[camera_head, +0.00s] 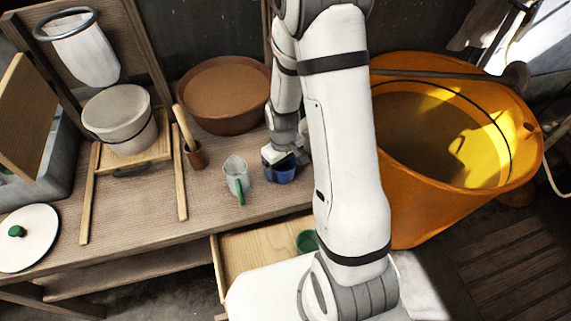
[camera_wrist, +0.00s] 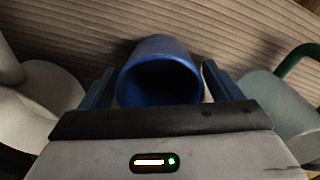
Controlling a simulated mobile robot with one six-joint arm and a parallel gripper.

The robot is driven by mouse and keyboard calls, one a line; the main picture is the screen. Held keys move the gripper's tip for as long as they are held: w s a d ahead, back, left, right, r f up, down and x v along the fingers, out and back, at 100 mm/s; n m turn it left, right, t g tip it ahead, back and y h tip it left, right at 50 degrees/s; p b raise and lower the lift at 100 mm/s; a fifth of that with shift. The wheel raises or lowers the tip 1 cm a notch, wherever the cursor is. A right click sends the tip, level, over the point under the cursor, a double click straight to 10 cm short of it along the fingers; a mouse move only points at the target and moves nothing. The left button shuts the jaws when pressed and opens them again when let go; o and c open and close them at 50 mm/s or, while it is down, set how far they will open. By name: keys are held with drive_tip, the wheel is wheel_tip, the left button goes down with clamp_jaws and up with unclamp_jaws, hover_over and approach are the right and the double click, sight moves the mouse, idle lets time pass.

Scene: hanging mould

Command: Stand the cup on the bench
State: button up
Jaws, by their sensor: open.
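The blue cup (camera_head: 280,174) is on the bench (camera_head: 150,208), to the right of a grey jug with a green handle. It looks upright, with its mouth toward the wrist camera. My gripper (camera_head: 281,157) is right over the cup. In the wrist view the cup (camera_wrist: 160,50) sits between the two open fingers of my gripper (camera_wrist: 160,86), with a narrow gap showing on each side. The cup's base is hard to make out.
The grey jug (camera_head: 236,176) stands close by on the left. An open drawer (camera_head: 262,252) juts out in front, holding a green object (camera_head: 307,241). A large orange tub (camera_head: 455,195) is at right.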

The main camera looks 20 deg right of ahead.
wheel_tip(320, 180, up, 12)
drive_tip(key=s+r+m+t, duration=0.3)
drive_tip(key=s+r+m, duration=0.1)
drive_tip(key=s+r, duration=1)
drive_tip(key=shift+s+d+r, duration=0.25)
drive_tip(key=shift+r, duration=0.3)
drive_tip(key=shift+c, duration=0.4)
